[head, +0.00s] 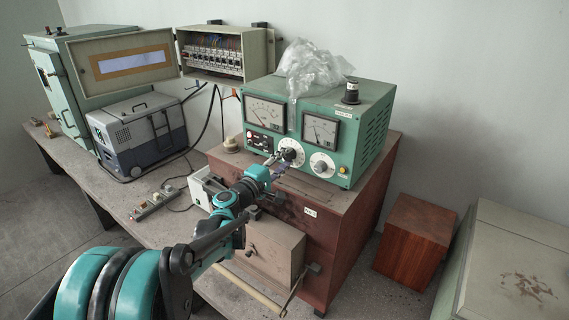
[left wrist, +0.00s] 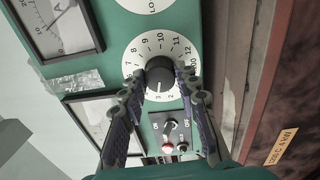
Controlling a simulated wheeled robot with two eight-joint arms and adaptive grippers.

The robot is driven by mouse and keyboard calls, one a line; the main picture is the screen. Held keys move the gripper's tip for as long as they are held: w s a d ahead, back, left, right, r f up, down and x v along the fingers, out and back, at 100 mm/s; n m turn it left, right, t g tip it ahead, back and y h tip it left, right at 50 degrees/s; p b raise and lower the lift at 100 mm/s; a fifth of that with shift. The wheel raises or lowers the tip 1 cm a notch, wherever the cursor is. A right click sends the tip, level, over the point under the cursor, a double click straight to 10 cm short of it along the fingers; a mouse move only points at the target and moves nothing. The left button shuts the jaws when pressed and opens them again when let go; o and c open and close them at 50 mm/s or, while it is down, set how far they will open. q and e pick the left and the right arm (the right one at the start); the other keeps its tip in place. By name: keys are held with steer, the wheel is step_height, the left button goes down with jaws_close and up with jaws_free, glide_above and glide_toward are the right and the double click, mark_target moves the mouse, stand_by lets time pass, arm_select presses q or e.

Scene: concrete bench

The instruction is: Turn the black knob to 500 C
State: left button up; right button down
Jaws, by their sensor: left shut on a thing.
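The black knob (left wrist: 160,74) sits on a round white dial (left wrist: 137,57) with numbers around it, on the green instrument box (head: 373,127). In the left wrist view its white pointer line points down the picture, near the 3. My left gripper (left wrist: 161,82) is shut on the knob, one finger on each side. In the head view the gripper (head: 281,160) reaches the front panel and partly hides the knob (head: 289,154). My right gripper is not in view.
A second white dial (head: 322,164) is right of the held knob. A toggle switch (left wrist: 170,127) and red button (left wrist: 167,148) are close by the fingers. A plastic bag (head: 310,65) and black spool (head: 351,91) lie on top. A brown cabinet (head: 345,210) stands beneath.

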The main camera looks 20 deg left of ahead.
arm_select(q)
steer(key=m+b, duration=0.1)
steer(key=m, duration=0.4)
steer(key=shift+f+h, duration=0.15)
steer(key=shift+h, duration=0.15)
steer(key=m+b, duration=0.1)
steer(key=m, duration=0.3)
steer(key=shift+m, duration=0.4)
steer(key=shift+g, duration=0.3)
steer(key=o, duration=1.2)
steer(key=shift+c, duration=0.2)
steer(key=shift+a, duration=0.1)
steer(key=v, duration=1.2)
steer(key=shift+f, duration=0.2)
